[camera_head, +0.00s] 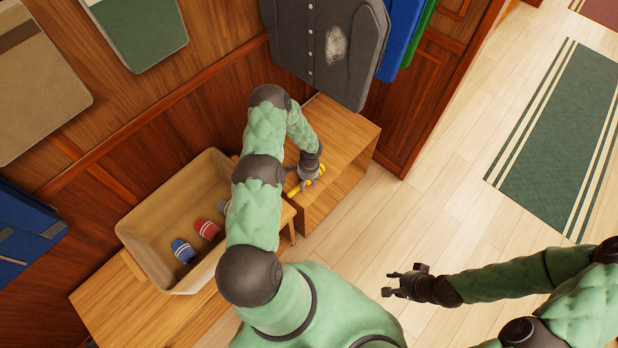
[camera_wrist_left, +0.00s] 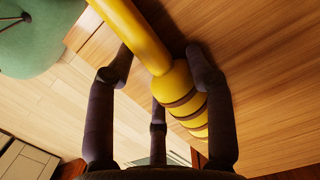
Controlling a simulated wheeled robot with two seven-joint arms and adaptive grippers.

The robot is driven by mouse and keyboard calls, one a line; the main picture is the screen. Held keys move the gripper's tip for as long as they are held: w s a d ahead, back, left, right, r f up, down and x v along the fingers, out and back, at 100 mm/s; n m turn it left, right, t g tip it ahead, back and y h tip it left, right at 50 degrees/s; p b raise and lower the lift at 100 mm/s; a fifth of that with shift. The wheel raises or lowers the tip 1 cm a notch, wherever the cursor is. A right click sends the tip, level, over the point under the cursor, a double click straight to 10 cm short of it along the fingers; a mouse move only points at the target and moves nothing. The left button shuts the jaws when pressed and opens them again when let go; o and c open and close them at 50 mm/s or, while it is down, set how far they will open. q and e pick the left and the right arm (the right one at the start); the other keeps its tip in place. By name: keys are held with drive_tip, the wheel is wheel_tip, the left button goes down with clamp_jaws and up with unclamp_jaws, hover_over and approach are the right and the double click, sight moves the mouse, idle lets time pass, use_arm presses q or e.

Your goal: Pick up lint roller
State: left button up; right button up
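The lint roller is yellow with dark bands on its head. In the head view the lint roller (camera_head: 294,191) shows as small yellow bits at the edge of the wooden bench, mostly hidden by my left gripper (camera_head: 308,177). In the left wrist view the lint roller (camera_wrist_left: 185,95) lies between the spread fingers of my left gripper (camera_wrist_left: 160,62), its handle running to the upper left. The fingers look open around it; I cannot tell whether any touches it. My right gripper (camera_head: 392,282) is open and empty above the floor.
A tan bin (camera_head: 150,243) on a wooden bench (camera_head: 95,300) holds blue, red and grey rolled items. The wooden box-like bench (camera_head: 345,145) stands under a dark grey coat (camera_head: 320,50) with a pale patch. The floor at right is clear, with a green rug (camera_head: 560,140).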

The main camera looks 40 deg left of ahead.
use_arm(q)
drive_tip(key=shift+r, duration=0.1)
wheel_tip(320, 180, up, 10)
drive_tip(key=p, duration=0.3)
drive_tip(key=shift+p, duration=0.35)
